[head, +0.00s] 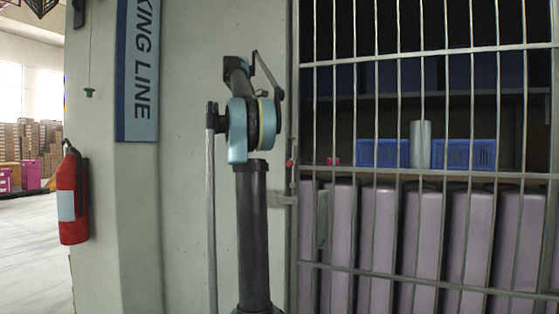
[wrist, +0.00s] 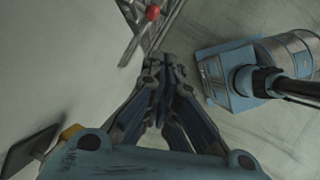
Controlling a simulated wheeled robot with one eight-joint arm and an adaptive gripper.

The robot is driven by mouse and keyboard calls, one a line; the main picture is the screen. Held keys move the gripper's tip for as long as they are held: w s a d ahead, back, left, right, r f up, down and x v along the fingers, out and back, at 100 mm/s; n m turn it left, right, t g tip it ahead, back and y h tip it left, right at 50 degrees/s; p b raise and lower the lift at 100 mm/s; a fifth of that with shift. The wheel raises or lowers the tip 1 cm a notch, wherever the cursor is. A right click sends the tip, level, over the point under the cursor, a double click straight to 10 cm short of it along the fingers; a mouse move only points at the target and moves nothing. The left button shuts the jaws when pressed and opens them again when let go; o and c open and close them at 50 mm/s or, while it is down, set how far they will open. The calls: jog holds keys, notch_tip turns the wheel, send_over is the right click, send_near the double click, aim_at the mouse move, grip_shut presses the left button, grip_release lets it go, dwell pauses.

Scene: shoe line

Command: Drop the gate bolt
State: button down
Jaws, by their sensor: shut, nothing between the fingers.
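The barred gate (head: 430,52) stands at the right in the head view. A small red knob (head: 290,163) shows at its left edge, beside the post; I take it to be the gate bolt's handle. The red knob (wrist: 152,13) also shows at the top of the wrist view, in front of the grey bars. My gripper (wrist: 160,64) is shut and empty, its fingertips pointing toward the knob and apart from it in the picture. In the head view my gripper cannot be made out behind my arm. Most of the bolt's rod is hidden or too small to tell.
Behind the bars are blue crates (head: 384,153), a grey cylinder (head: 420,145) and several tall mauve boxes (head: 378,235). A red fire extinguisher (head: 72,195) hangs on the left of the wall. Open floor (head: 30,245) lies at the far left.

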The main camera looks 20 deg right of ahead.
jog(key=shift+w+d+r+n+g, duration=0.15)
jog(key=shift+w+d+r+n, duration=0.1)
jog(key=shift+w+d+r, duration=0.3)
jog(key=shift+w+d+r+n+g, duration=0.15)
jog(key=shift+w+d+r+n, duration=0.15)
jog(key=shift+d+r, duration=0.3)
jog(key=x, duration=1.3)
jog(key=shift+s+d+f, duration=0.1)
jog(key=shift+d+f, duration=0.2)
jog(key=shift+d, duration=0.05)
notch_tip(320, 180, down, 5)
jog(key=v, duration=1.4)
jog(key=shift+a, duration=0.3)
jog(key=shift+f, duration=0.15)
